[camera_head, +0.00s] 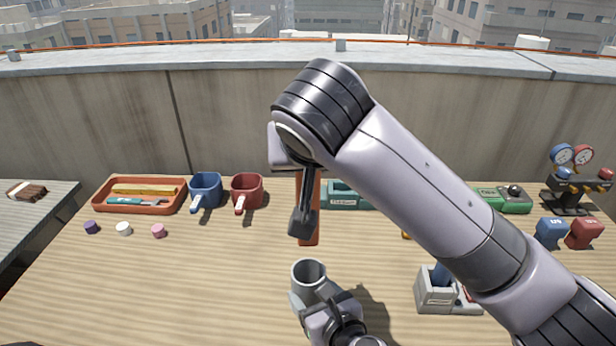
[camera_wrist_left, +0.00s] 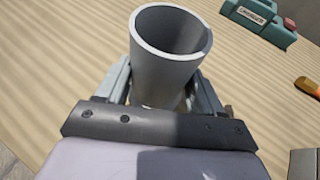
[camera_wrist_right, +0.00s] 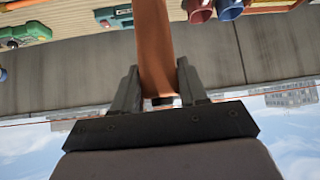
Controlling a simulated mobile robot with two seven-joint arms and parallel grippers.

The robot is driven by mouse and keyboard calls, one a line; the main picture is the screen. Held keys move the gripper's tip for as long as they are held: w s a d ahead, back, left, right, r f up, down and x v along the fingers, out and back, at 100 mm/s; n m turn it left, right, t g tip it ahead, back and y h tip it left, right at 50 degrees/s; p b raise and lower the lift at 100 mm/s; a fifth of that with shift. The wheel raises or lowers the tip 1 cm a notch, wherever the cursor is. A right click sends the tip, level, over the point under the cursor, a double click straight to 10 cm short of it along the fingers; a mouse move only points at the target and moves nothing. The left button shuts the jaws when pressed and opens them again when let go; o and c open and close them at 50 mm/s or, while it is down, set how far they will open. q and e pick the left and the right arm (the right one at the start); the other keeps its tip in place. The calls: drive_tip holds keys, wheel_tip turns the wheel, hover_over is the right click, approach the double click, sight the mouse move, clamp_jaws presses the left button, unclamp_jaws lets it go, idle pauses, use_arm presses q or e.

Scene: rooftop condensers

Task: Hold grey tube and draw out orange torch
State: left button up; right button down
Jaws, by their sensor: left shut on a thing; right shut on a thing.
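The grey tube (camera_head: 309,274) stands open end up near the front middle of the table, and its visible inside is empty. My left gripper (camera_head: 320,305) is shut around the tube's side; the left wrist view shows the tube (camera_wrist_left: 165,75) between its fingers. The long orange torch (camera_head: 312,190) hangs roughly upright above and behind the tube in the head view, apart from its mouth. My right gripper (camera_head: 303,222) is shut on the torch; the right wrist view shows the torch (camera_wrist_right: 154,40) between its fingers. My right arm hides part of the torch.
An orange tray (camera_head: 140,208), a blue mug (camera_head: 205,188) and a red mug (camera_head: 247,190) stand at the back left. Small caps (camera_head: 124,229) lie before the tray. A grey block holder (camera_head: 436,292) and gauges (camera_head: 570,165) are to the right. The front left table is clear.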

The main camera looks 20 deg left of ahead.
use_arm(q)
drive_tip(key=o, duration=1.2)
drive_tip(key=shift+o, duration=0.2)
